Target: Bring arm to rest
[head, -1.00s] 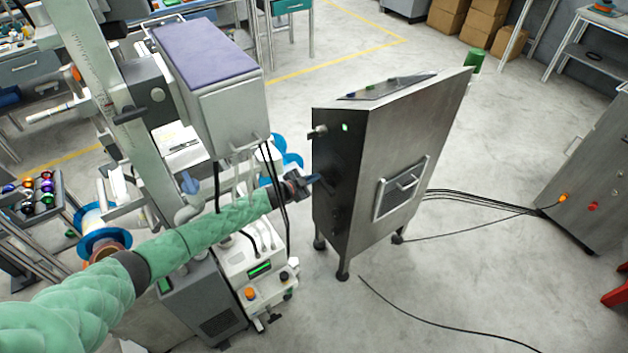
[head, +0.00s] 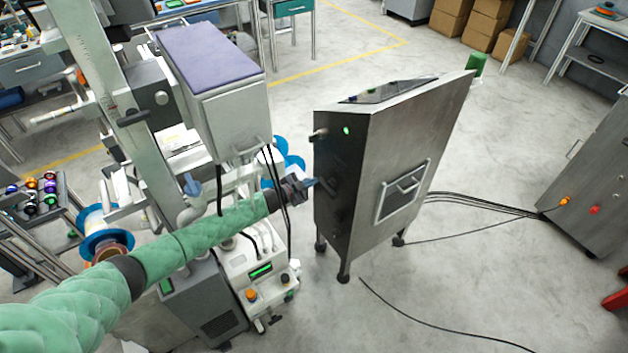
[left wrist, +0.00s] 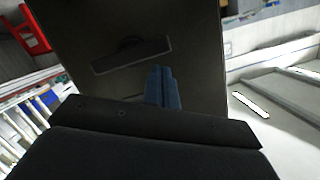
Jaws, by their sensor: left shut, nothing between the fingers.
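My left arm in its green sleeve reaches in from the left in the head view. Its gripper (head: 308,184) is in front of the dark side of a steel cabinet (head: 402,150). The blue fingers are together with nothing between them. In the left wrist view the closed fingers (left wrist: 162,88) point at a dark panel (left wrist: 130,25) with a handle-like bar (left wrist: 131,54). Whether the fingertips touch the panel I cannot tell. My right gripper is not in view.
A machine with a purple-topped grey box (head: 207,58) stands close left of the gripper, with black cables hanging beside it. A blue-rimmed reel (head: 105,240) is near the arm. Cables (head: 480,207) cross the floor to a grey cabinet (head: 598,165). Open floor lies at front right.

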